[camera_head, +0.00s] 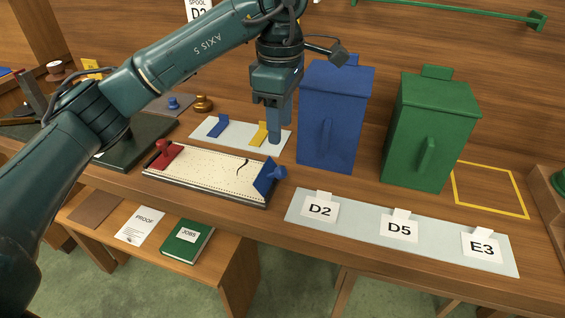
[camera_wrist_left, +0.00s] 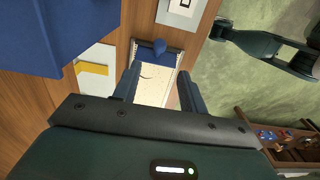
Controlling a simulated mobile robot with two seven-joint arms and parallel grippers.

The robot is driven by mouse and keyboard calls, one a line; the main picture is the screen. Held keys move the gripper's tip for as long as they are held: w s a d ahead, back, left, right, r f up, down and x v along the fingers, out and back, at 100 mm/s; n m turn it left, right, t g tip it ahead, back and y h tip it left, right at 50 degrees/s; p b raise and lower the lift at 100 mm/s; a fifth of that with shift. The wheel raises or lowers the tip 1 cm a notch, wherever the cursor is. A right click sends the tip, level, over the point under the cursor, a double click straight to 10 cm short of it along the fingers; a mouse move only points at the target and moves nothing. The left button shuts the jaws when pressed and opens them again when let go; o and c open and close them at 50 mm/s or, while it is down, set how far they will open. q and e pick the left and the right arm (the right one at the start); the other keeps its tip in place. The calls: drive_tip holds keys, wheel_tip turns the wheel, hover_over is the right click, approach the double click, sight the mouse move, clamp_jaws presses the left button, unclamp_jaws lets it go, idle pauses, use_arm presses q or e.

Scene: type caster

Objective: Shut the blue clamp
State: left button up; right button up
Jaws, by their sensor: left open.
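In the left wrist view the blue clamp (camera_wrist_left: 160,47) is at the far end of the tray, beyond the fingertips. A red clamp (camera_head: 163,154) is at the tray's left end. My left gripper (camera_head: 275,128) is open and empty, pointing down above the bench behind the blue clamp, apart from it. It also shows in the left wrist view (camera_wrist_left: 157,85). What seems to be my right gripper (camera_wrist_left: 222,30) is small and dark there.
A pale mat (camera_head: 210,140) with blue and yellow pieces lies behind the tray. A label strip (camera_head: 360,228) lies front right. A dark slab (camera_head: 135,145) lies left.

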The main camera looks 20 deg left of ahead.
sight(281, 167)
use_arm(q)
wheel_tip(281, 167, down, 10)
drive_tip(key=shift+f, duration=0.2)
drive_tip(key=c, duration=0.9)
